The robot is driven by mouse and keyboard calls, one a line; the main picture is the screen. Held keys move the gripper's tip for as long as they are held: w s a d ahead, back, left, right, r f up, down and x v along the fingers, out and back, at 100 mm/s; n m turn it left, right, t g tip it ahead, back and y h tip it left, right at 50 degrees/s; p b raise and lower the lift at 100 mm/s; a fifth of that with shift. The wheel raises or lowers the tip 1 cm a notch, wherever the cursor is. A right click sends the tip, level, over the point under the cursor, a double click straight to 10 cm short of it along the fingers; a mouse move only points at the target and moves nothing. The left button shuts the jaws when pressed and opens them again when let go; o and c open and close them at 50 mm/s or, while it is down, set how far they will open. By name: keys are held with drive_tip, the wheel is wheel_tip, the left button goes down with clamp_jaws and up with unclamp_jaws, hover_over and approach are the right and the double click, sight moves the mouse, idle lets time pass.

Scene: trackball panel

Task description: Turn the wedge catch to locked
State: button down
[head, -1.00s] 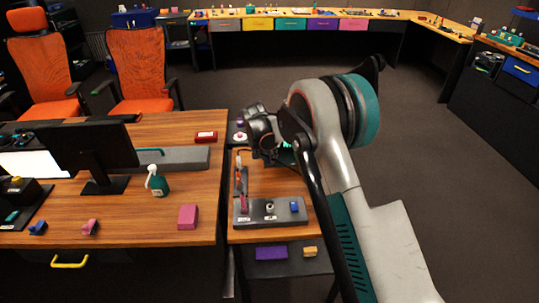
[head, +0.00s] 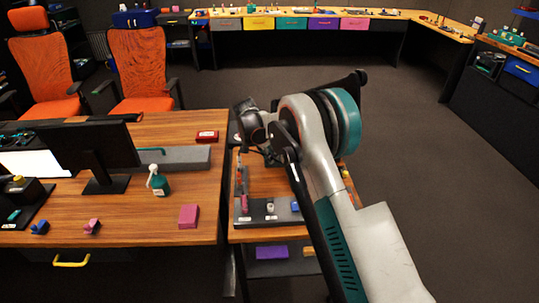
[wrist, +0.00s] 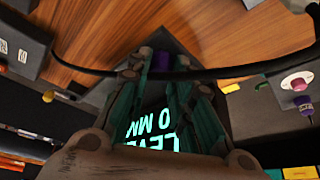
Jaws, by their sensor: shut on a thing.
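My gripper (wrist: 162,75) shows in the wrist view with its teal and dark fingers closed around a small purple piece (wrist: 160,62). Only the tip of that piece shows between the fingertips; I cannot tell from its shape whether it is the wedge catch or which way it is turned. A dark panel with glowing teal lettering (wrist: 165,125) lies behind the fingers, partly covered by them. In the head view my arm hides the fingertips and whatever they hold.
A black cable (wrist: 250,70) crosses the wrist view. A grey panel with a pink button (wrist: 294,84) stands at its right. In the head view, a grey control block (head: 268,220) sits on the small wooden table's front, beside the desk with the monitor (head: 85,145).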

drive_tip(key=c, duration=1.4)
unclamp_jaws()
drive_tip(key=v, duration=1.2)
drive_tip(key=shift+a, duration=0.1)
